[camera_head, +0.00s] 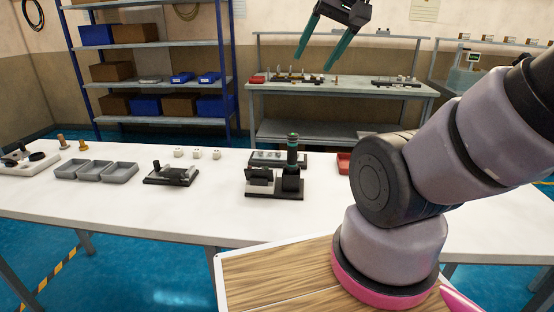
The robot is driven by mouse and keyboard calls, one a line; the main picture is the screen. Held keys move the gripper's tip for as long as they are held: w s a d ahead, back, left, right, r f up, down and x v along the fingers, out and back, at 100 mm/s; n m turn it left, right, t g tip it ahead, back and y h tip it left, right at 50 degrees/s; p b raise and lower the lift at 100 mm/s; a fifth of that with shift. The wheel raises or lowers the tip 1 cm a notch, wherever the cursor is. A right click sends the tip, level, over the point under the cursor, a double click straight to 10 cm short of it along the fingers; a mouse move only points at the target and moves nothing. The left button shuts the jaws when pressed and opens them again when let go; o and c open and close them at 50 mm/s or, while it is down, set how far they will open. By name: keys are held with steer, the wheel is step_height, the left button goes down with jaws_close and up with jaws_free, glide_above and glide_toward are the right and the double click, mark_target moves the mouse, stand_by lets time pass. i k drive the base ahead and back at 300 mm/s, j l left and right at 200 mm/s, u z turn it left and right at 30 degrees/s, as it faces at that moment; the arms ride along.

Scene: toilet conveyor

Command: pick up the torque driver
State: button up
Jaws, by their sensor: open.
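What looks like the torque driver (292,155) is a dark upright cylinder with green bands. It stands in a black fixture (262,193) on the white table, right of the picture's middle. The fixture hides its lower end. My gripper (313,63) is at the top of the view, with two long green fingers spread apart and pointing down. It is open and empty, high above the table and apart from the driver.
A blue shelf (150,83) and workbench (330,90) stand behind. The table's front left is clear.

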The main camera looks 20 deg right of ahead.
mark_target(292, 166)
steer(key=j+z, duration=0.15)
steer(key=z, duration=0.3)
steer(key=j+z, duration=0.15)
steer(key=z, duration=0.3)
steer(key=k+j+z, duration=0.1)
steer(key=z, duration=0.35)
steer(key=k+j, duration=0.15)
steer(key=j, duration=0.15)
steer(key=k+j, duration=0.1)
steer(key=j, duration=0.25)
steer(key=k+j, duration=0.15)
steer(key=j, duration=0.15)
steer(key=k+j, duration=0.15)
steer(key=j, duration=0.15)
steer(key=i+j, duration=0.15)
steer(key=j, duration=0.2)
